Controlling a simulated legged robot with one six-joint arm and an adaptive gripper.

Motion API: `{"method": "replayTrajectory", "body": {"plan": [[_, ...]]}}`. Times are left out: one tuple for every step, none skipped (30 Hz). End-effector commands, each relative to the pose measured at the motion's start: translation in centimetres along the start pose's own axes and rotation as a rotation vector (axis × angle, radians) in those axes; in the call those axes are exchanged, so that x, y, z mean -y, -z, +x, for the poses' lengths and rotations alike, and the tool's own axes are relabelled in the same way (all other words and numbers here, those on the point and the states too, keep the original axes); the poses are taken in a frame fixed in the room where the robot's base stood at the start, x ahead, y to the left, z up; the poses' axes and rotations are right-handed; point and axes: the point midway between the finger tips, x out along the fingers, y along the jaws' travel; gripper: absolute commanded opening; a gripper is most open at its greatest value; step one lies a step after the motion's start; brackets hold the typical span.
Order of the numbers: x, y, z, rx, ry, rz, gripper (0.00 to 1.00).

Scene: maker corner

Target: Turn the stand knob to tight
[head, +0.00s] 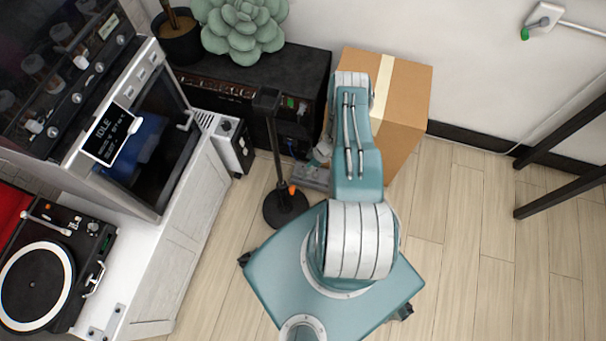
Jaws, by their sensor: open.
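The stand (275,150) is a black upright pole on a round black base (287,210), standing on the floor left of my arm. A small orange knob (291,188) shows low on the pole's right side, just above the base. Its turned position is too small to tell. My gripper (313,165) is partly hidden behind my arm, to the right of the pole and a little up and right of the knob in the picture. It is open and appears apart from the knob. Nothing is seen between its fingers.
A cardboard box (402,100) stands behind my arm. A black amplifier (300,75) bears a succulent (243,28). A white cabinet (180,235) with a turntable (40,285) and a machine with a glass door (150,150) fill the left. Wooden floor (470,260) is clear at right.

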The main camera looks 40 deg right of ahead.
Motion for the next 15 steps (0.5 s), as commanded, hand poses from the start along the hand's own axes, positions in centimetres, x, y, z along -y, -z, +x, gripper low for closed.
{"method": "replayTrajectory", "body": {"plan": [[0.4,0.4,0.3,-0.022,-0.006,-0.009,0.88],[0.6,0.8,0.5,-0.040,-0.015,-0.019,0.88],[0.9,1.2,0.7,-0.066,-0.029,-0.032,0.88],[1.1,1.6,0.9,-0.084,-0.044,-0.042,0.88],[1.3,1.9,1.1,-0.101,-0.059,-0.051,0.88],[1.6,2.2,1.3,-0.121,-0.081,-0.064,0.88],[1.7,2.4,1.5,-0.134,-0.098,-0.073,0.88],[1.9,2.6,1.6,-0.145,-0.116,-0.080,0.88],[2.1,2.8,1.8,-0.155,-0.142,-0.091,0.88],[2.2,2.9,1.9,-0.161,-0.161,-0.098,0.88],[2.4,2.9,2.0,-0.165,-0.181,-0.105,0.88],[2.5,3.0,2.1,-0.167,-0.208,-0.115,0.88],[2.6,2.9,2.1,-0.166,-0.229,-0.120,0.88],[2.8,2.9,2.2,-0.163,-0.249,-0.126,0.88],[3.0,2.7,2.2,-0.156,-0.276,-0.134,0.88]]}}
